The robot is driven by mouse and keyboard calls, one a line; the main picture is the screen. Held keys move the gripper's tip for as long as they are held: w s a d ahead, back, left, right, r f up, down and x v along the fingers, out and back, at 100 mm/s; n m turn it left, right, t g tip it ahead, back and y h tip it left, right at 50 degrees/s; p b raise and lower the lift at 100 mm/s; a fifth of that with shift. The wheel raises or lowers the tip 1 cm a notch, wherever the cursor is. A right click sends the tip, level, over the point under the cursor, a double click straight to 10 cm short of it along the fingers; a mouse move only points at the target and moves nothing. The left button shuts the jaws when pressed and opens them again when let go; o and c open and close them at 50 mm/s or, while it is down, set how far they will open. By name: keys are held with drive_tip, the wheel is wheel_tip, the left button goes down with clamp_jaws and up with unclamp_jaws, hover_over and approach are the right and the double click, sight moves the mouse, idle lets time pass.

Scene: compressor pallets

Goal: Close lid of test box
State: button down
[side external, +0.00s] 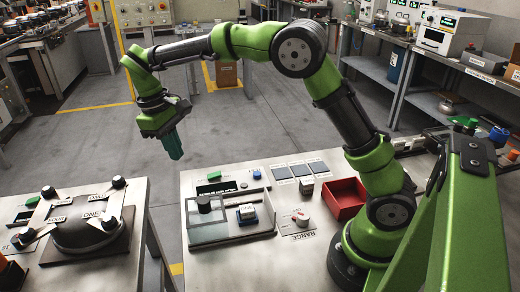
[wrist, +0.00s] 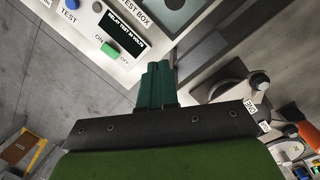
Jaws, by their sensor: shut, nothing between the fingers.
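The test box (side external: 268,230) is set in the bench top in the side external view. A clear panel with a pale frame, which looks like its lid (side external: 208,232), shows at its left end; its exact angle is hard to tell. A black round knob (side external: 204,203) shows at the panel, and a small white-and-blue part (side external: 247,212) sits to its right. My gripper (side external: 175,152) is shut and empty, pointing down, above and left of the box and apart from it. In the wrist view the teal fingers (wrist: 158,74) are together beside the panel labelled test box (wrist: 150,48).
A green switch (wrist: 111,51) and a blue button (wrist: 72,5) are on the panel. A red tray (side external: 345,199) and grey pads (side external: 300,170) lie to the right on the bench. A second table with a dark domed compressor (side external: 90,232) stands left across a gap.

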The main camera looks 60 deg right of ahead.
drive_tip(key=w+a+f+n+g+h, duration=0.1)
drive_tip(key=w+a+f+g, duration=0.1)
drive_tip(key=w+a+f, duration=0.15)
hover_over(191, 207)
drive_tip(key=shift+n+g+y, duration=0.3)
drive_tip(key=shift+n+y, duration=0.1)
drive_tip(key=shift+w+a+f, duration=0.1)
drive_tip(key=shift+f, duration=2.7)
drive_tip(key=s+d, duration=0.8)
drive_tip(key=shift+s+d, duration=0.2)
drive_tip(key=shift+s, duration=0.05)
drive_tip(key=shift+f, duration=0.1)
